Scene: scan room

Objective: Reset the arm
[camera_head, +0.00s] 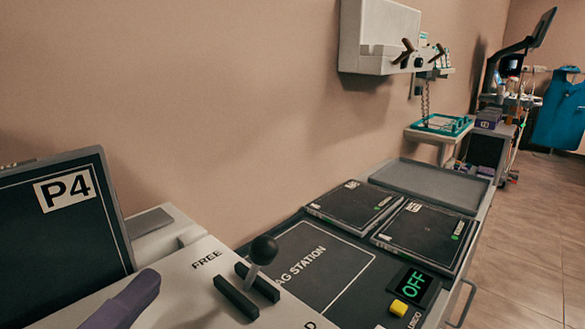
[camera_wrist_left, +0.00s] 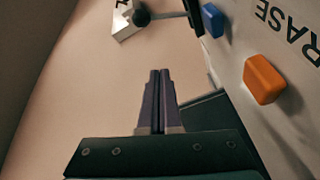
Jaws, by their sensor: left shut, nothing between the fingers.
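My left gripper (camera_head: 146,284) reaches in at the lower left of the head view, in front of a white console (camera_head: 210,285). In the left wrist view its two purple fingers (camera_wrist_left: 160,76) are pressed together with nothing between them. They are apart from the lever (camera_head: 261,256), which has a black ball knob and stands in a slot marked FREE. In the wrist view a lever with a dark ball also shows at the top (camera_wrist_left: 141,17). My right gripper is not in view.
A dark panel marked P4 (camera_head: 68,230) stands at the left. Two dark flat panels (camera_head: 354,205) (camera_head: 425,235) lie on the bench, near a yellow button (camera_head: 398,308) and an OFF display (camera_head: 412,285). The wrist view shows an orange button (camera_wrist_left: 263,80) and a blue button (camera_wrist_left: 213,20). Floor (camera_head: 525,235) is clear at right.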

